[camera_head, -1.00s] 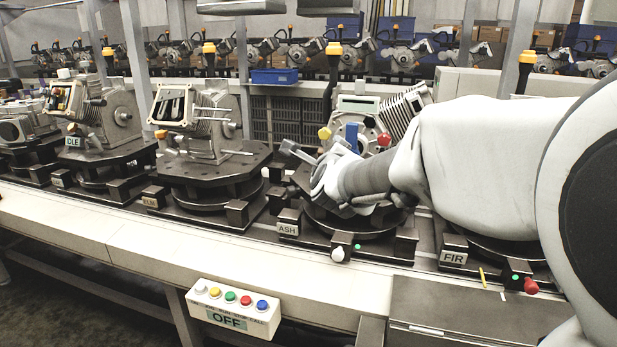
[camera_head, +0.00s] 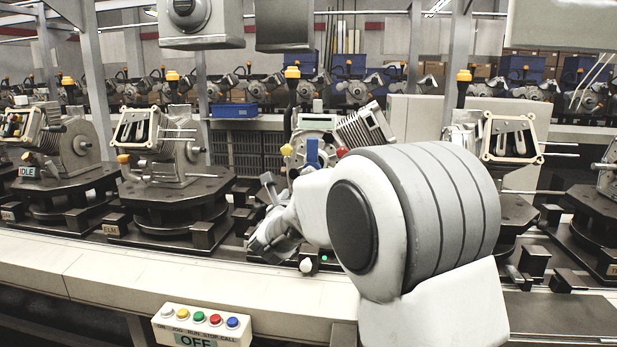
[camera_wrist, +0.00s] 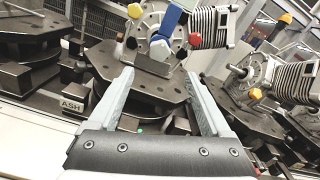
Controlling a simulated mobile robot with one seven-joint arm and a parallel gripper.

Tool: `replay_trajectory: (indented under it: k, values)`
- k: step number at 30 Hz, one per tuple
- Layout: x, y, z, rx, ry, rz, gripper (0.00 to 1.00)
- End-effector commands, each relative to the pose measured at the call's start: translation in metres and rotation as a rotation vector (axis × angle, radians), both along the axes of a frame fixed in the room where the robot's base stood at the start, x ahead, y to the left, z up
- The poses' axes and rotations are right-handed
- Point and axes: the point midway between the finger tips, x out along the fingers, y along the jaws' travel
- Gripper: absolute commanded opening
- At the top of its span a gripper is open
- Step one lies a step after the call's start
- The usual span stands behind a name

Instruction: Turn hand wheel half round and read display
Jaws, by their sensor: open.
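The ASH station carries a grey machine with a round face (camera_wrist: 160,28) that bears yellow, blue and red grips. I take this to be the hand wheel, but I cannot tell for sure. In the head view its blue grip (camera_head: 312,152) and red knob (camera_head: 342,152) show above my arm. A small greenish panel (camera_head: 313,123) sits on top, perhaps the display; nothing on it is readable. My gripper (camera_wrist: 157,82) is open and empty, its fingers pointing toward the machine, apart from the knobs. In the head view my arm hides much of the ASH station.
The ELM fixture (camera_head: 172,195) stands to the left, the IDLE one (camera_head: 62,188) beyond it. Another machine (camera_wrist: 262,75) stands close on the right in the wrist view. A button box (camera_head: 202,322) reading OFF is on the conveyor front. Posts and hanging boxes (camera_head: 200,20) are overhead.

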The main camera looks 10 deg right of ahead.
Motion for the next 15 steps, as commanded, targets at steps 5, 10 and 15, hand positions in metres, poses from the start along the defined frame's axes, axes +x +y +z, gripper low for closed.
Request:
replay_trajectory:
  k: [5,10,15]
  values:
    - [0.033,-0.011,-0.001,-0.001,0.0,-0.001,0.82]
    - [0.061,-0.02,0.0,-0.002,0.001,0.001,0.82]
    - [0.087,-0.028,0.0,-0.002,0.001,0.0,0.82]
